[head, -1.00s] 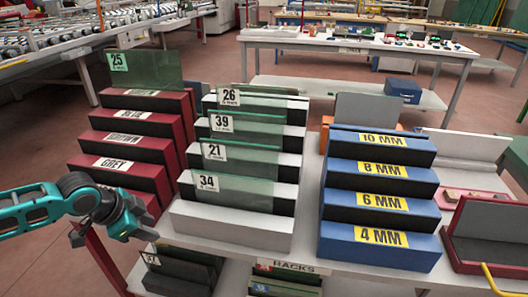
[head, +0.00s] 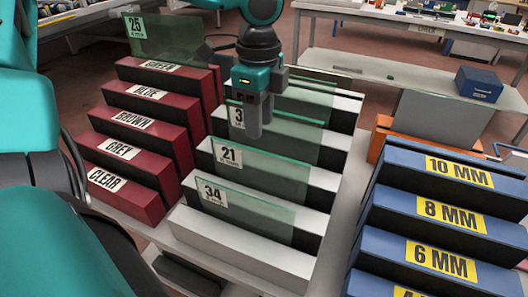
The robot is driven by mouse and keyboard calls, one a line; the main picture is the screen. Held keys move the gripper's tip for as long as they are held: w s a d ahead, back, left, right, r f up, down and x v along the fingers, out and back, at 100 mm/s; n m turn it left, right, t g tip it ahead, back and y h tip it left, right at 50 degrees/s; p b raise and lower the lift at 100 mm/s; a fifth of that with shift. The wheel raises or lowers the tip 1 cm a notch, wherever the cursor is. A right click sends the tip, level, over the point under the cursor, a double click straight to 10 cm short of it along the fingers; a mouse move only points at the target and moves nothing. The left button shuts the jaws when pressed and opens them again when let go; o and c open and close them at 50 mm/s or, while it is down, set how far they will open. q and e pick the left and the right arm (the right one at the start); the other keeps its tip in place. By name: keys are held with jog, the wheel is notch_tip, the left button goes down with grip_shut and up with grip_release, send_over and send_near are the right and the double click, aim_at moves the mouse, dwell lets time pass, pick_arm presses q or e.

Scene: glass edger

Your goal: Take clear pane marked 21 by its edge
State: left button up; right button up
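The clear pane marked 21 (head: 262,175) stands on edge in the white stepped rack (head: 240,248), one step behind the pane marked 34 (head: 250,207). Its label is at its upper left, and its top edge is exposed. My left gripper (head: 250,128) points down over the rack, behind and above pane 21, in front of the pane whose label shows only a 3. It partly hides that label. Its fingers overlap in this view, so their gap cannot be judged. No pane is visibly lifted. My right gripper is out of view.
A dark red rack (head: 128,175) stands left, marked CLEAR to GREEN, with a pane marked 25 (head: 165,38) behind. A blue rack (head: 440,210) marked in MM stands right. Behind is a table with a blue box (head: 478,84) on its lower shelf.

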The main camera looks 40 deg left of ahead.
aim_at(258, 158)
pick_arm(q)
notch_tip(258, 158, down, 5)
jog(key=shift+f+b, duration=0.2)
jog(key=shift+b, duration=0.25)
jog(key=shift+a+f+b, duration=0.2)
jog(key=shift+f+b, duration=0.1)
jog(key=shift+f, duration=1.05)
jog(key=shift+a+f+b, duration=0.15)
jog(key=shift+f+b, duration=0.1)
jog(key=shift+f, duration=1.05)
jog(key=shift+c, duration=0.3)
grip_shut()
jog(key=shift+r, duration=0.1)
